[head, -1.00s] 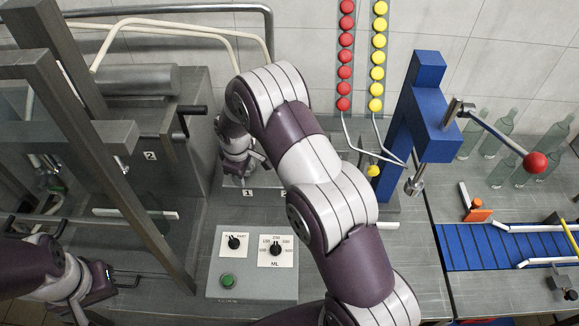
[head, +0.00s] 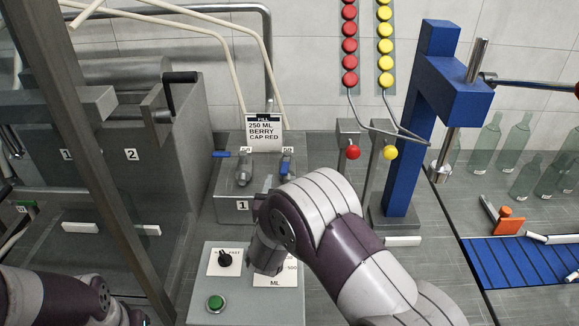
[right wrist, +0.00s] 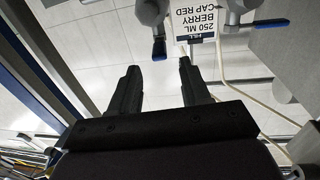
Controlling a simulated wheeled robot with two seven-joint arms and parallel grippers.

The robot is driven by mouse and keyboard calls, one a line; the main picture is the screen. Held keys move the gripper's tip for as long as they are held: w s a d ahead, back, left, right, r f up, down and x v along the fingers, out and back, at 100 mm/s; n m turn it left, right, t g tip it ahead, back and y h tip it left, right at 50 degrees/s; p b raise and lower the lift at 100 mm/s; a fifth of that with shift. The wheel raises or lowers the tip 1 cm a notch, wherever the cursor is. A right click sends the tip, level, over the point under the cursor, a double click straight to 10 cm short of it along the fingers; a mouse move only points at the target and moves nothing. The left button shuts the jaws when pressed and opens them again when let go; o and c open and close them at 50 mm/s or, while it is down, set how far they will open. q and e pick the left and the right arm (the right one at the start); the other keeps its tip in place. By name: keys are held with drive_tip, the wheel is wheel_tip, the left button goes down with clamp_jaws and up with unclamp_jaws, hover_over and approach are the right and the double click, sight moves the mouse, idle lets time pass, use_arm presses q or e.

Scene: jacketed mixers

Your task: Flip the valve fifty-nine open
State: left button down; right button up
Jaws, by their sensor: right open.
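Two metal valves with blue handles stand on a grey box at the back. The left valve's handle (head: 222,154) points left; the right valve's handle (head: 287,163) points toward me. A small tag is above the right valve, but I cannot surely read fifty-nine on either. In the right wrist view, upside down, the right valve's handle (right wrist: 158,48) lies just beyond the fingertips and the left valve's handle (right wrist: 270,22) is farther right. My right gripper (right wrist: 158,64) is open and empty, apart from the handles.
A sign (head: 264,132) reading 250 ML, BERRY, CAP RED stands behind the valves. A control box with a green button (head: 215,302) and dials is in front. A blue post (head: 408,150), red (head: 352,152) and yellow (head: 390,152) knobs, and a blue conveyor (head: 510,268) are right.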

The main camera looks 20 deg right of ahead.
sight(286, 162)
drive_tip(key=p+x, duration=0.1)
drive_tip(key=x, duration=0.8)
drive_tip(key=shift+c, duration=0.3)
